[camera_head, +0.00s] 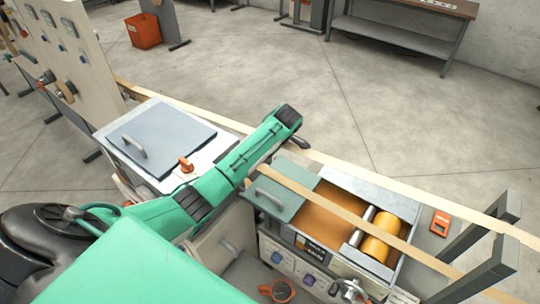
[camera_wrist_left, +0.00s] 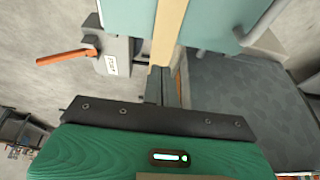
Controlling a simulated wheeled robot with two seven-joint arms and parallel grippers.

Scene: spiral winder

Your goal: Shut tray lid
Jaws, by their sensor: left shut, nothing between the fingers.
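The teal lid (camera_head: 287,181) with a grey handle (camera_head: 270,200) lies at the left end of the tray (camera_head: 362,188) in the head view. The tray's orange-brown inside and a yellow roller (camera_head: 381,238) show uncovered to the right of it. My left gripper (camera_head: 299,142) is beyond the lid's far edge, at the end of the green arm. In the left wrist view, the shut, empty fingers (camera_wrist_left: 162,88) point toward a beige strip, with the teal lid (camera_wrist_left: 215,22) and its handle (camera_wrist_left: 263,24) ahead. Contact cannot be told. My right gripper is not in view.
A beige strip (camera_head: 308,193) runs across the lid and tray. A cabinet with a blue-grey panel (camera_head: 170,132) and orange knob (camera_head: 187,164) stands left. A grey frame (camera_head: 488,262) rises at the right. An orange lever (camera_wrist_left: 64,57) shows in the wrist view. Open floor lies beyond.

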